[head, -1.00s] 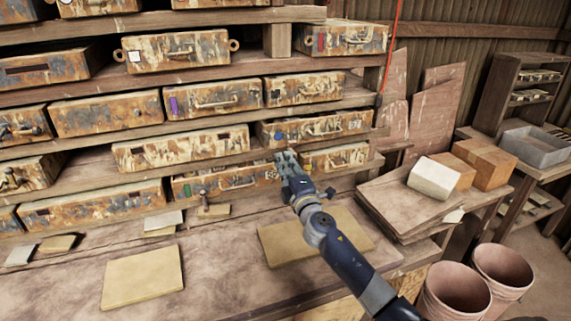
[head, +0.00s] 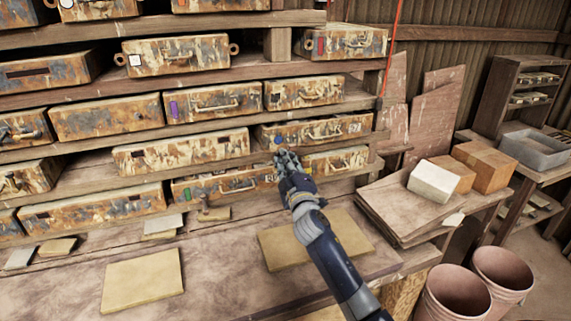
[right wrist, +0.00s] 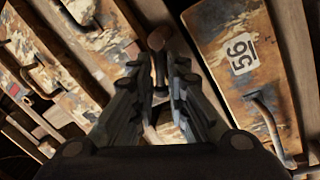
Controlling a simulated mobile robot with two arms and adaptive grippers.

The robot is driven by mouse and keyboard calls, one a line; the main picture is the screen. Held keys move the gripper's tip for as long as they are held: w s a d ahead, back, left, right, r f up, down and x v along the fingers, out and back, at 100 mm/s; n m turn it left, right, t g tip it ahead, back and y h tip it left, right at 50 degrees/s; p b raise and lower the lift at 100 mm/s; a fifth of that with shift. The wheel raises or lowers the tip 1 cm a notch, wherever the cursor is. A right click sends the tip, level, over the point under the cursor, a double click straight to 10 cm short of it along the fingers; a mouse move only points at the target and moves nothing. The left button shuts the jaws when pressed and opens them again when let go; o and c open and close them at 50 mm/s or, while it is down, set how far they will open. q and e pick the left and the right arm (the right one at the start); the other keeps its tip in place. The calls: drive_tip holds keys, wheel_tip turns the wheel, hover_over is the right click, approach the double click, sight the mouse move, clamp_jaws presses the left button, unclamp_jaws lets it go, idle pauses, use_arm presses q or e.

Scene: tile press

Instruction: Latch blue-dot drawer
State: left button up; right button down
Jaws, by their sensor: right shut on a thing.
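The blue-dot drawer (head: 325,129) is a rusty, stained metal drawer with a wire handle and a blue dot (head: 278,137) near its left end. It sits in a shelf row right of centre. My right gripper (head: 284,158) is just below its left end. In the right wrist view, my right gripper (right wrist: 158,90) is shut on a brown turn-latch (right wrist: 158,62), a rod with a rounded end, between the fingers. A drawer face with a number label (right wrist: 240,55) lies right of the fingers. My left gripper is not in view.
Other rusty drawers (head: 215,100) fill the shelves around. The workbench (head: 215,265) below holds flat tan tiles (head: 143,281) and small blocks. A red cord (head: 393,40) hangs at the shelf's right end. Boxes (head: 487,166) and buckets (head: 457,297) stand to the right.

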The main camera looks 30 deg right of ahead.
sight(293, 148)
drive_tip(key=m, duration=0.2)
drive_tip(key=r+m+g+p, duration=0.1)
drive_tip(key=m, duration=0.1)
drive_tip(key=d+m+h+p, duration=0.1)
drive_tip(key=m, duration=0.1)
drive_tip(key=shift+s+r+m, duration=0.1)
drive_tip(key=shift+r+m, duration=0.2)
drive_tip(key=m, duration=0.1)
drive_tip(key=d+m+g+p, duration=0.1)
drive_tip(key=m, duration=0.1)
drive_tip(key=m+p, duration=0.1)
drive_tip(key=shift+s+d+r+m, duration=0.15)
drive_tip(key=shift+r+m, duration=0.1)
drive_tip(key=shift+m, duration=0.15)
drive_tip(key=shift+g, duration=0.3)
drive_tip(key=c, duration=1.7)
unclamp_jaws()
drive_tip(key=shift+d, duration=0.1)
